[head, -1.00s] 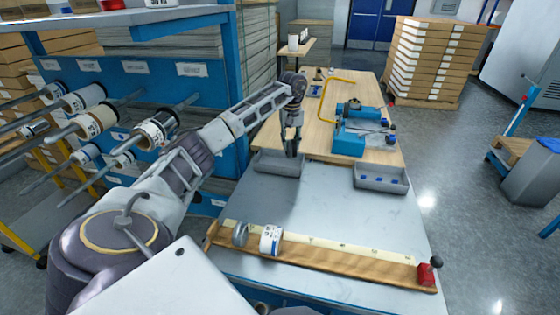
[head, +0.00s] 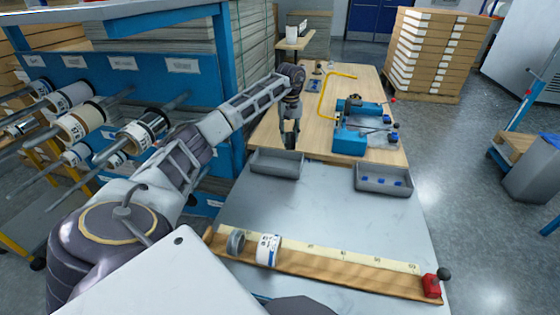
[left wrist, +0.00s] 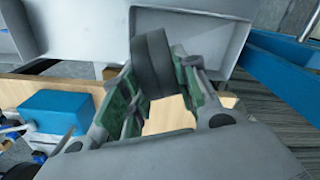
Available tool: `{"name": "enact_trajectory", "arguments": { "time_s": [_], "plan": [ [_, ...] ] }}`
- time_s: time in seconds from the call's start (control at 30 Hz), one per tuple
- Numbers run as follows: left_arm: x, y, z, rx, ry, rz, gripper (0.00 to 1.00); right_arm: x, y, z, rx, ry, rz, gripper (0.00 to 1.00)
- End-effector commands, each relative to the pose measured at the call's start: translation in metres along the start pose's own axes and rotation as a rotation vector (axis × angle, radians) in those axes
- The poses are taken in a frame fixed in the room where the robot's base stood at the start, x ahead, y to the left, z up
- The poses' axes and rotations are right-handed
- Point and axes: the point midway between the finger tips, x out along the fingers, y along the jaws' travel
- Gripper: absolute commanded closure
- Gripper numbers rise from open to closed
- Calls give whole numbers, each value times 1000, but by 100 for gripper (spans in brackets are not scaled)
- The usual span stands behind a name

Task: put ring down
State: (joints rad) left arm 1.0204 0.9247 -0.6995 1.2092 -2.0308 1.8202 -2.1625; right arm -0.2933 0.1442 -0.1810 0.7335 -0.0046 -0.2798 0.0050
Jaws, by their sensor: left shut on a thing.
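My left gripper (head: 290,138) is shut on a dark grey ring. The ring (left wrist: 155,64) shows clearly between the green-padded fingers in the left wrist view. In the head view the gripper points down near the back edge of the left grey tray (head: 262,170), and the ring is too small and dark there to make out. In the left wrist view the ring overlaps a grey tray (left wrist: 215,45); I cannot tell how high it is above the surface. My right gripper is not in view.
A wooden measuring board (head: 340,276) holds a grey ring (head: 235,243), a white roll (head: 268,250) and a red stop (head: 431,286). A blue device (head: 350,140) and a yellow bent bar (head: 325,95) stand behind. A right tray (head: 383,183) holds blue pieces. The grey tabletop's middle is clear.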

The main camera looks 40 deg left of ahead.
Motion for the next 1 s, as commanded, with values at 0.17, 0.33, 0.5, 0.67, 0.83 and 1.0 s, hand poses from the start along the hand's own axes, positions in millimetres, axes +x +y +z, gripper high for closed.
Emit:
{"name": "enact_trajectory", "arguments": {
  "time_s": [0.17, 0.33, 0.5, 0.67, 0.83, 1.0],
  "plan": [
    [15, 0, 0, 0, -2, -3, 94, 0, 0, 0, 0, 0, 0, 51],
    [37, 0, 1, 1, -3, -2, 94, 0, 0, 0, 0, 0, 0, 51],
    [55, 0, 1, 1, -2, 0, 94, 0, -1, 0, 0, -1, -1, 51],
    [61, 0, 0, 0, -1, 0, 94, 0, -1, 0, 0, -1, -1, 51],
    [61, 0, 0, 0, 0, 0, 94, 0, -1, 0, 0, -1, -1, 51],
    [64, 0, 0, 0, -1, 0, 94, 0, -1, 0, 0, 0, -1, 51]
  ]
}}
